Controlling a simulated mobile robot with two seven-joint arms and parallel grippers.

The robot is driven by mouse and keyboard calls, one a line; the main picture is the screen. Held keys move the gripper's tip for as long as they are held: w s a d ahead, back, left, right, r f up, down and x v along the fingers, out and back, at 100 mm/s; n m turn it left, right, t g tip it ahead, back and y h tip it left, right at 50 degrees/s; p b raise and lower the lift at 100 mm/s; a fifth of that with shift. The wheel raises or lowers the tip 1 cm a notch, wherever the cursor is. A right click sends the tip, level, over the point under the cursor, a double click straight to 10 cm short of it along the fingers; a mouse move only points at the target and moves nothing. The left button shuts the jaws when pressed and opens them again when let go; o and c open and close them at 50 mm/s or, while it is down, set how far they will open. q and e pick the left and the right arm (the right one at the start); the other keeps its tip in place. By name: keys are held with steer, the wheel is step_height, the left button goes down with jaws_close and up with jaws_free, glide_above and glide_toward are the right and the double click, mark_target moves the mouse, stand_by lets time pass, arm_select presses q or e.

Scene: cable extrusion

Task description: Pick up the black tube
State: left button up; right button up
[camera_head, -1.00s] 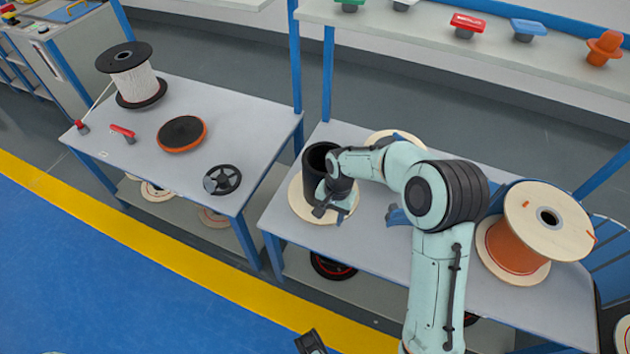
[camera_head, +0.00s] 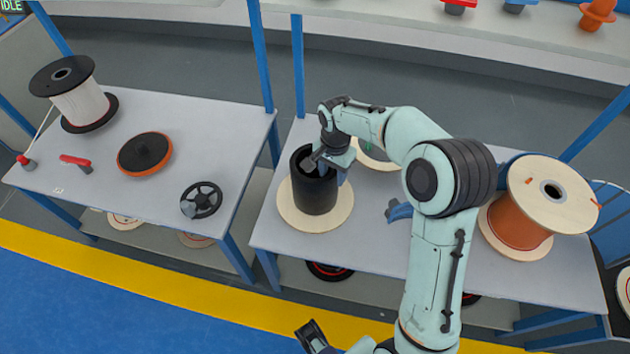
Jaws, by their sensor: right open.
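The black tube (camera_head: 316,193) stands upright on a round wooden disc (camera_head: 295,217) near the left end of the right-hand table. Its hollow top end faces up. My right gripper (camera_head: 330,168) is at the tube's upper right rim, open, with fingers pointing down. I cannot tell whether a finger is inside the tube or whether it touches the rim. My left gripper (camera_head: 312,336) is low at the bottom edge, far from the tube, and its jaw opening cannot be made out.
The right-hand table (camera_head: 370,240) also holds a wooden spool of orange cable (camera_head: 520,220), another wooden disc (camera_head: 378,163) and a blue object (camera_head: 398,211). The left-hand table (camera_head: 110,205) holds a white cable spool (camera_head: 82,105), an orange-black disc (camera_head: 145,153) and a black handwheel (camera_head: 207,198).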

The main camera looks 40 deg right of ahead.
mark_target(334, 182)
steer(key=f, duration=0.5)
steer(key=shift+d+f+b, duration=0.15)
steer(key=shift+d+b, duration=0.2)
jaws_close()
